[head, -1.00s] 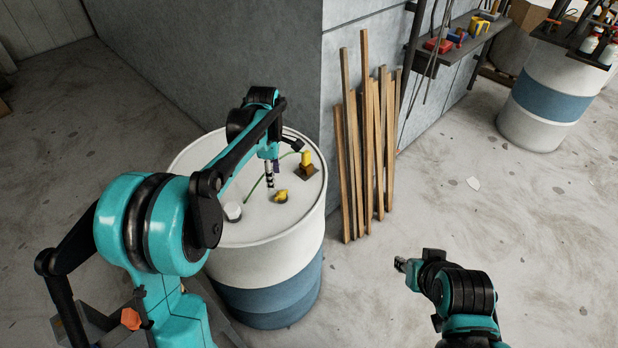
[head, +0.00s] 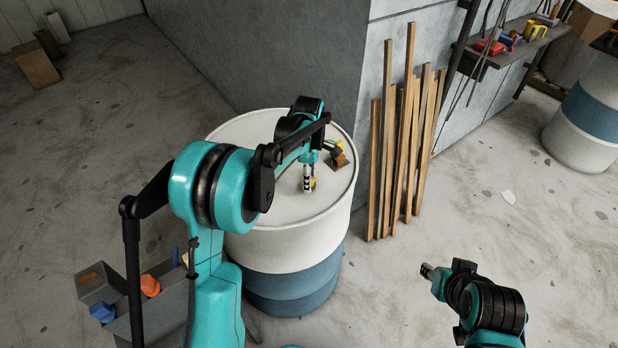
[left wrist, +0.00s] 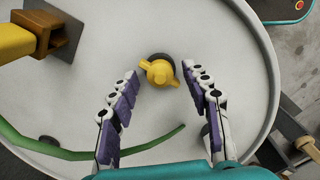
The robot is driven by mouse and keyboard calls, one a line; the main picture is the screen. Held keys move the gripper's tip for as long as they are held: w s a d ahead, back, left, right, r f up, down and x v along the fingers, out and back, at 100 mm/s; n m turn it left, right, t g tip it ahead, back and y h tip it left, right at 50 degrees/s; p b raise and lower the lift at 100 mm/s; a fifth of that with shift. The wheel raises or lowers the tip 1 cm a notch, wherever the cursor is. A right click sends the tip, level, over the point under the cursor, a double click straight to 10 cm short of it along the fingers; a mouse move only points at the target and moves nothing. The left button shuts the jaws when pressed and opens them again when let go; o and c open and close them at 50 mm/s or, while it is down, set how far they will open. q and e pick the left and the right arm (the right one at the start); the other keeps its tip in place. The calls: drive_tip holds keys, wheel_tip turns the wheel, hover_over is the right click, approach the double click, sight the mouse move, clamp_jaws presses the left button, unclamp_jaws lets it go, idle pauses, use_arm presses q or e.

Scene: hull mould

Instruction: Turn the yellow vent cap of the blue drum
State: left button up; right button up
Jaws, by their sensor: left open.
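The blue and white drum (head: 295,250) stands against the grey wall. Its white lid fills much of the left wrist view (left wrist: 215,35). The yellow vent cap (left wrist: 160,72), with two wings, sits on the lid on a dark round base. In the head view the cap (head: 313,182) is partly hidden behind my left gripper (head: 308,180). My left gripper is open in the left wrist view (left wrist: 163,95), its fingers on either side of the cap and apart from it. My right gripper (head: 428,270) is over the floor at right, away from the drum; its jaw state is unclear.
A yellow fitting on a brown bracket (head: 341,158) stands on the lid, with a green hose (left wrist: 95,152) nearby. Wooden planks (head: 400,150) lean on the wall right of the drum. A bin with coloured parts (head: 110,290) stands at lower left.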

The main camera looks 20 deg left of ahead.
use_arm(q)
clamp_jaws()
drive_tip(key=shift+m, duration=0.4)
drive_tip(key=m+p, duration=0.1)
drive_tip(key=m, duration=0.2)
drive_tip(key=shift+r+m, duration=0.1)
drive_tip(key=shift+m, duration=0.3)
drive_tip(key=m+p, duration=0.1)
drive_tip(key=m, duration=0.3)
drive_tip(key=shift+m, duration=0.3)
drive_tip(key=m, duration=0.4)
drive_tip(key=shift+w+p, duration=0.1)
drive_tip(key=shift+p, duration=0.2)
drive_tip(key=m, duration=0.4)
drive_tip(key=shift+m, duration=0.3)
